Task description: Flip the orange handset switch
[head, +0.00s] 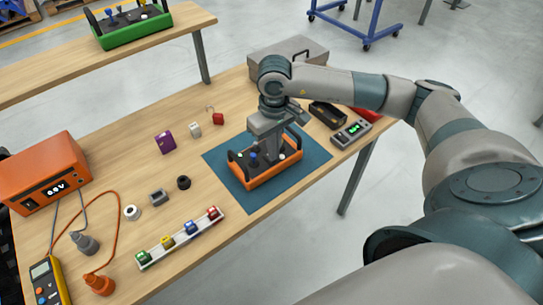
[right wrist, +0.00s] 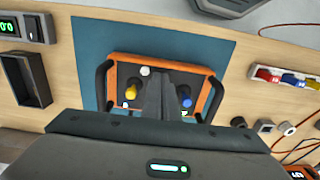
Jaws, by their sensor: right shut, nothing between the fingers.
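The orange handset (head: 272,179) lies on a blue mat (head: 224,175), with a black top, dark side handles and small controls. My right gripper (head: 268,150) points down over the middle of the handset. Its fingers (right wrist: 164,85) are shut and empty and hide the middle of the panel. I cannot tell whether the tips touch it, nor which control is the switch. My left gripper is not in view.
A grey case (head: 290,62), a black tray (head: 327,115) and a meter (head: 352,133) lie beyond the mat. A rack of coloured blocks (head: 180,238) and several small parts lie to the left. A green handset (head: 133,32) stands on another bench.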

